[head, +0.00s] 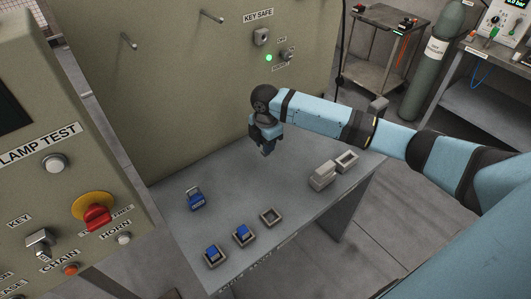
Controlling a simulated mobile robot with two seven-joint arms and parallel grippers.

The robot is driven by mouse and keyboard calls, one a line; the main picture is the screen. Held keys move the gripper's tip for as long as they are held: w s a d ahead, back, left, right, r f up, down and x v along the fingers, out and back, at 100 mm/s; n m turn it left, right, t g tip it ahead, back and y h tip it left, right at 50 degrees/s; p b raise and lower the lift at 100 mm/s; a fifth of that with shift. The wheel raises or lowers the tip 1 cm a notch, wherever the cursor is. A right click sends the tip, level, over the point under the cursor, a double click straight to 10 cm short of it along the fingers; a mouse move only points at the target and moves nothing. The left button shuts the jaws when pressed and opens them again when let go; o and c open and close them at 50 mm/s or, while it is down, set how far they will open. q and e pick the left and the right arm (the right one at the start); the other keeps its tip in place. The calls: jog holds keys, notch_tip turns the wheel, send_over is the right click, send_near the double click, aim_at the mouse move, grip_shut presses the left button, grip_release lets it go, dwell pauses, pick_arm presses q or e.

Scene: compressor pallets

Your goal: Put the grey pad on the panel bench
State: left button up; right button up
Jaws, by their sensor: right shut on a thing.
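The panel bench (232,182) is the grey metal table top in front of the tall panel in the head view. My right gripper (266,143) is over the back part of this bench and points down. It is shut on a small dark grey piece (267,151), taken as the grey pad. The fingers hide most of it, and its gap to the bench top is hard to tell. My left gripper is out of view.
A blue item (196,199) lies on the bench at left. Along the front are two trays with blue pieces (213,252) (242,234), an empty tray (272,217), a pale block (321,174) and another tray (346,161). A control panel (60,130) stands at left. The bench middle is clear.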

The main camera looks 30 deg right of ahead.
notch_tip(320, 180, down, 4)
jog(key=shift+f, duration=0.2)
jog(key=o, duration=0.9)
jog(key=shift+f, duration=0.1)
notch_tip(320, 180, up, 12)
jog(key=shift+r, duration=0.15)
dwell(0.5)
